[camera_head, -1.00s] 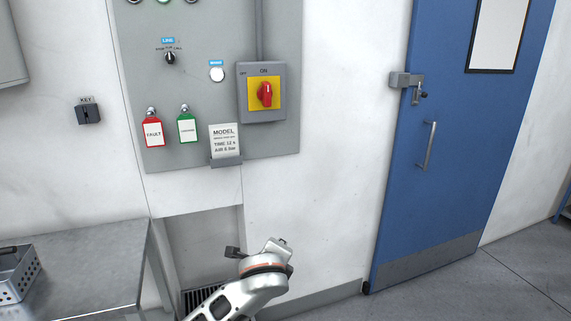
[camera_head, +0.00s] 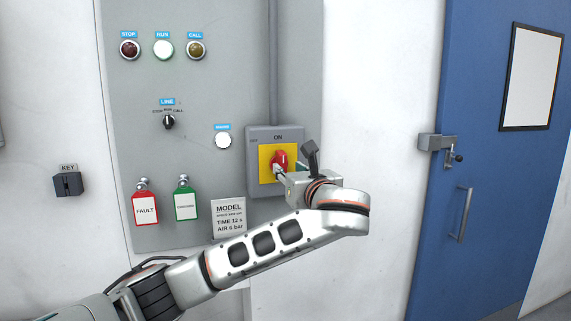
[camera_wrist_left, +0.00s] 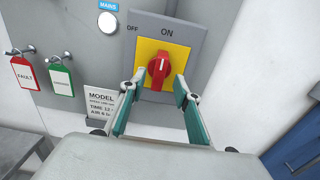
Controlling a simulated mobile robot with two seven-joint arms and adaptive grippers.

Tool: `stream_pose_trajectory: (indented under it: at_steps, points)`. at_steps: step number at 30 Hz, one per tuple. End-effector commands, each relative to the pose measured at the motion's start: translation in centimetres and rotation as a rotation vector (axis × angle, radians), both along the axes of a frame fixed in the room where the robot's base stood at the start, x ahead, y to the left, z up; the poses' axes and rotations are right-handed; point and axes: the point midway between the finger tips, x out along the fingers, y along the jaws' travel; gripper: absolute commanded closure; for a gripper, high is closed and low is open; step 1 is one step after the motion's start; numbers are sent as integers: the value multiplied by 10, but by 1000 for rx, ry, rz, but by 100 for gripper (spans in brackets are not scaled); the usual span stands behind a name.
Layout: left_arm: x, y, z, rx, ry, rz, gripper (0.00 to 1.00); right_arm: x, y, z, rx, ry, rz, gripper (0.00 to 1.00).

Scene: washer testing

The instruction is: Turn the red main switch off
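The red main switch (camera_head: 279,157) is a rotary knob on a yellow plate (camera_head: 264,173) in a grey box on the wall panel. In the left wrist view the red knob (camera_wrist_left: 159,68) stands upright, its white mark pointing up toward ON; OFF is printed to the upper left. My left gripper (camera_head: 295,163) is at the switch in the head view and partly covers the plate. In the wrist view the left gripper (camera_wrist_left: 159,84) is open, one finger on each side of the knob's lower part. I cannot tell whether the fingers touch it. My right gripper is not in view.
The grey panel (camera_head: 230,60) also carries lamps, a LINE selector (camera_head: 168,121), a white MAINS lamp (camera_head: 222,140), a red FAULT tag (camera_head: 145,208), a green tag (camera_head: 186,204) and a MODEL card (camera_head: 228,215). A blue door (camera_head: 480,170) stands to the right.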

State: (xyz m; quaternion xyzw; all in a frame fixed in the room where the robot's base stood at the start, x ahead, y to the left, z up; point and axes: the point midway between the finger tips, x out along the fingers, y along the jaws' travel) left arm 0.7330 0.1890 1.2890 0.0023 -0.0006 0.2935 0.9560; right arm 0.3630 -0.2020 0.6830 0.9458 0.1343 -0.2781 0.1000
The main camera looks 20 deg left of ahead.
Motion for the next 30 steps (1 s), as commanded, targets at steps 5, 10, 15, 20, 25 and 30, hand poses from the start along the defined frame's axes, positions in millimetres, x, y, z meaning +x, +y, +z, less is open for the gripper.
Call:
stream_pose_trajectory:
  at_steps: [5, 10, 15, 20, 25, 30]
  points:
    - [24, 18, 2, -1, -2, 4, 68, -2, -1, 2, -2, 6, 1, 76]
    - [39, 27, 1, -2, -1, 2, 68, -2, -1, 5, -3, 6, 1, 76]
    - [45, 30, 0, -3, -1, 0, 68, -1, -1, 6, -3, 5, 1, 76]
    - [45, 30, 0, -4, 0, -1, 68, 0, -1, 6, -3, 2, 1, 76]
    - [45, 30, 0, -4, -1, -1, 97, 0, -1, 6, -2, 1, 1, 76]
    - [45, 30, -1, -4, -1, -1, 100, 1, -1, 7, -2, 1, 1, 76]
